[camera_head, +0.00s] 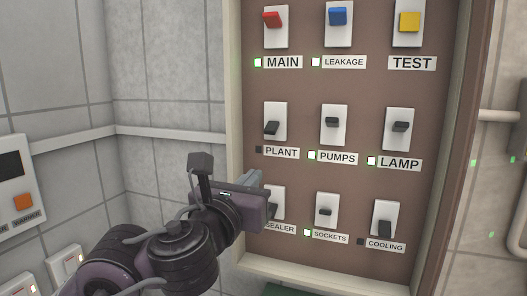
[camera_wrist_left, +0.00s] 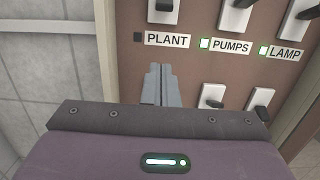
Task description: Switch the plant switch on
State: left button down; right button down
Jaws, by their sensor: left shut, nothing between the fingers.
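The plant switch (camera_head: 272,128) is a black lever on a white plate, in the left column of the middle row of the panel, above the PLANT label (camera_head: 281,152). Its lever points down, and the small indicator beside the label is dark. In the left wrist view the plant switch (camera_wrist_left: 163,8) is cut by the top edge, with its label below it. My left gripper (camera_head: 258,183) is shut and empty, below the PLANT label and partly in front of the sealer switch. In the left wrist view its fingertips (camera_wrist_left: 160,70) sit just under the label. My right gripper is not in view.
The brown panel (camera_head: 350,90) also holds the red main switch (camera_head: 272,19), blue leakage switch (camera_head: 338,16), yellow test button (camera_head: 409,21), and pumps (camera_head: 332,122), lamp (camera_head: 400,127), sockets (camera_head: 325,211) and cooling (camera_head: 384,230) switches. A pale frame edges it. A wall box (camera_head: 17,188) stands left.

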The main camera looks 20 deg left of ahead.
aim_at(274, 139)
pick_arm(q)
jog(key=w, duration=0.6)
jog(key=w+r, duration=0.1)
jog(key=w, duration=0.2)
jog(key=shift+w+d, duration=0.2)
jog(key=shift+w, duration=0.05)
jog(key=r+p, duration=0.2)
jog(key=r, duration=0.1)
jog(key=shift+s, duration=0.35)
jog(key=shift+s+r+p, duration=0.3)
jog(key=shift+s+p, duration=0.05)
jog(key=shift+p, duration=0.2)
jog(key=shift+w, duration=0.1)
jog(key=shift+a, duration=0.1)
